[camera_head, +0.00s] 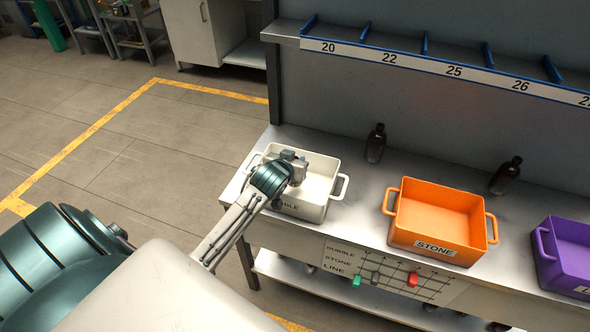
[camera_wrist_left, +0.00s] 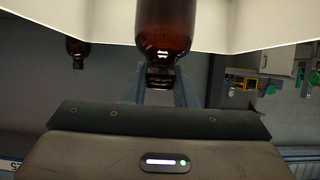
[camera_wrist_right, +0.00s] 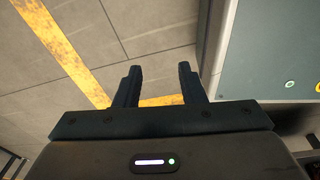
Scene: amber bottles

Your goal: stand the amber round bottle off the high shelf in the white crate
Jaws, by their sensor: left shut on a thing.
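The white crate (camera_head: 318,211) stands at the left end of the bench. My left gripper (camera_head: 298,168) is over its inside. In the left wrist view, which is upside down, the gripper (camera_wrist_left: 160,88) is shut on the neck of the amber round bottle (camera_wrist_left: 162,28). The bottle is upright, its body against the white crate wall (camera_wrist_left: 60,20); its base is out of frame, so I cannot tell if it touches the crate floor. My right gripper (camera_wrist_right: 158,70) is open and empty above the floor.
The high shelf (camera_head: 395,50) with blue dividers and number labels shows no bottle. Two dark bottles stand on the bench, one behind the white crate (camera_head: 376,145) and one behind the orange crate (camera_head: 506,176). An orange crate (camera_head: 436,246) and a purple crate (camera_head: 560,274) are to the right.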

